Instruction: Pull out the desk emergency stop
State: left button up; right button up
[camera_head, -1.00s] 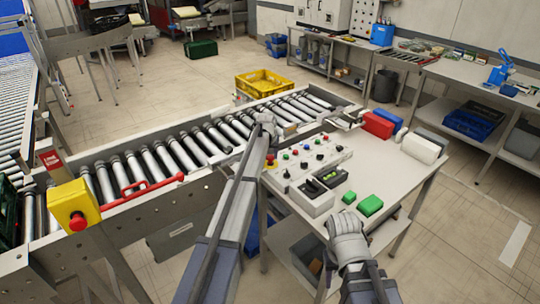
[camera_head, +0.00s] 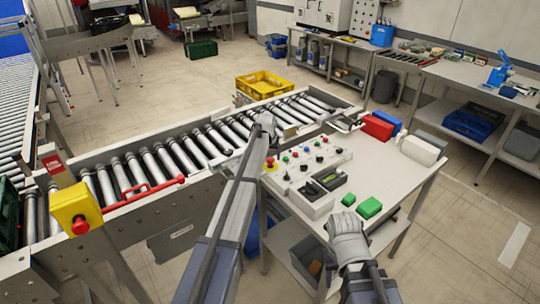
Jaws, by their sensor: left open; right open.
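The desk emergency stop is a red button (camera_head: 271,161) on a yellow base at the left end of the grey control panel. It stands beside my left forearm, which partly covers that area. My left gripper (camera_head: 284,129) is open and lies beyond the button, over the conveyor's near edge. It appears apart from the button. My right gripper (camera_head: 346,221) is at the desk's front edge, near the green blocks. Its fingers are small and hard to make out; it shows nothing held.
A yellow box with another red button (camera_head: 77,213) stands by the roller conveyor (camera_head: 165,157) at left. Several small knobs fill the control panel (camera_head: 318,161). Green blocks (camera_head: 369,208), a red bin (camera_head: 378,127) and a white box (camera_head: 420,150) are on the desk (camera_head: 400,178).

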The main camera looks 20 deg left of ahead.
pick_arm(q)
jog(key=p+v, duration=0.5)
jog(key=v, duration=0.1)
jog(key=shift+s, duration=0.1)
dwell(0.4)
jog(key=s+d+f+m+g+b, duration=0.1)
jog(key=s+d+f+b, duration=0.1)
jog(key=s+d, duration=0.65)
jog(key=s+d+f+m+g+b, duration=0.15)
jog(key=s+d, duration=0.35)
jog(key=s, duration=0.6)
jog(key=s+d+f+m+g+b, duration=0.1)
jog(key=s+d+f, duration=0.1)
jog(key=s, duration=1)
jog(key=s+d+f+m+g+b, duration=0.1)
jog(key=s+d, duration=0.3)
jog(key=s, duration=0.9)
jog(key=shift+f+m+y+b, duration=0.35)
jog(key=shift+f+y+b, duration=0.05)
jog(key=shift+f, duration=0.2)
jog(key=shift+w+d, duration=0.1)
jog(key=shift+d, duration=0.05)
